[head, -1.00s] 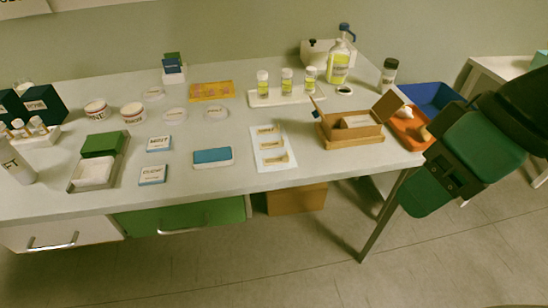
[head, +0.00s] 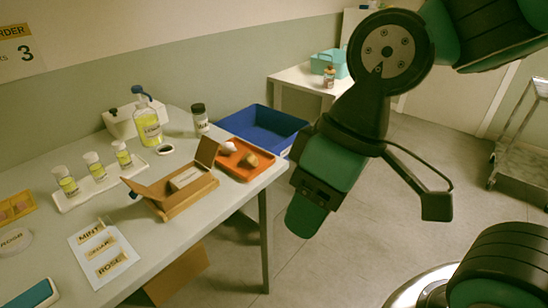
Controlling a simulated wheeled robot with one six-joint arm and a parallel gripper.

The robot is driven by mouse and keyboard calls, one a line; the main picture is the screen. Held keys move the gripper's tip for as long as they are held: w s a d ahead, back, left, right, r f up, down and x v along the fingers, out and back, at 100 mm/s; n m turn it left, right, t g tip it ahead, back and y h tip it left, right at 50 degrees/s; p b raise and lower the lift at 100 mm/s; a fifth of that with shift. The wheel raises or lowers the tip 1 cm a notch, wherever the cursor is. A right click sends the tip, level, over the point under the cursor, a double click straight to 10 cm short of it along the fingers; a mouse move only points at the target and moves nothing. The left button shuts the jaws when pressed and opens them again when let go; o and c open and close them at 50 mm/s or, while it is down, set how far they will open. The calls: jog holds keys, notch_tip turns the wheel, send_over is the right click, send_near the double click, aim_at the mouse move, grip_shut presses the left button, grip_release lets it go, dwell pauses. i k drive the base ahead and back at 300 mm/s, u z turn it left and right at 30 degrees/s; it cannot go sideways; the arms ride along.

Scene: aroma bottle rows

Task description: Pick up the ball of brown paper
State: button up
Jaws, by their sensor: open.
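The ball of brown paper (head: 252,160) lies in an orange tray (head: 236,174) at the table's right end. It is small, tan and crumpled, and sits toward the tray's right side. A white ball (head: 228,148) lies beside it, a little to the left. My arm hangs in the air to the right of the tray, clear of the table.
An open cardboard box (head: 178,194) stands left of the tray. A blue bin (head: 264,128) lies behind it, and a dark-capped jar (head: 200,119) stands at the back. Bottles on a white rack (head: 92,191) stand farther left. Open floor lies right of the table.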

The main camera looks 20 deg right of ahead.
aim_at(249, 159)
jog(key=k, duration=0.55)
jog(key=z, duration=0.5)
jog(key=i, duration=1.4)
jog(key=u, duration=0.85)
